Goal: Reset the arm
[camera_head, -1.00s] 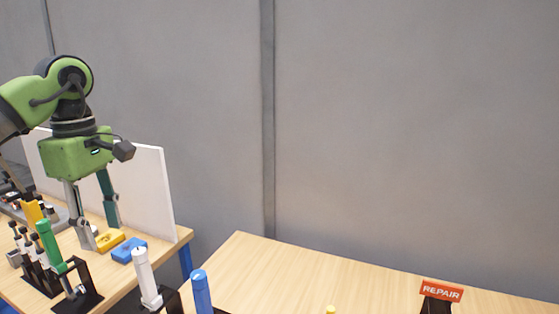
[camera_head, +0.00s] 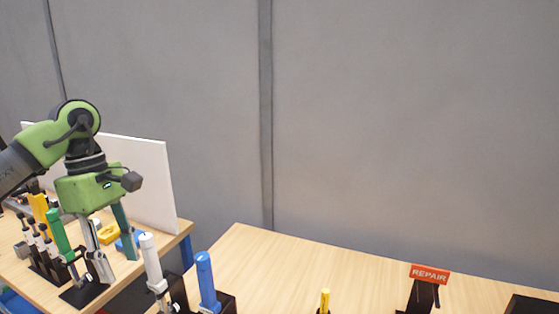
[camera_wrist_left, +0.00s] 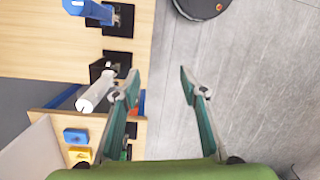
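My left gripper (camera_head: 118,268) is in the left of the head view, pointing down above the left table, among the upright tools. In the left wrist view its two fingers (camera_wrist_left: 160,82) are spread apart with nothing between them. A white-handled tool (camera_head: 151,262) in a black holder stands to the right of it; this tool also shows beside a finger in the left wrist view (camera_wrist_left: 98,92). A green-handled tool (camera_head: 60,237) stands to the left of the gripper. My right gripper is in neither view.
A blue-handled tool (camera_head: 206,280) and a yellow one (camera_head: 325,300) stand near the right table (camera_head: 300,262). A REPAIR sign (camera_head: 430,274) is at its right. A white panel (camera_head: 150,180) stands behind the left table. Yellow (camera_head: 107,233) and blue (camera_wrist_left: 76,136) blocks lie near it.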

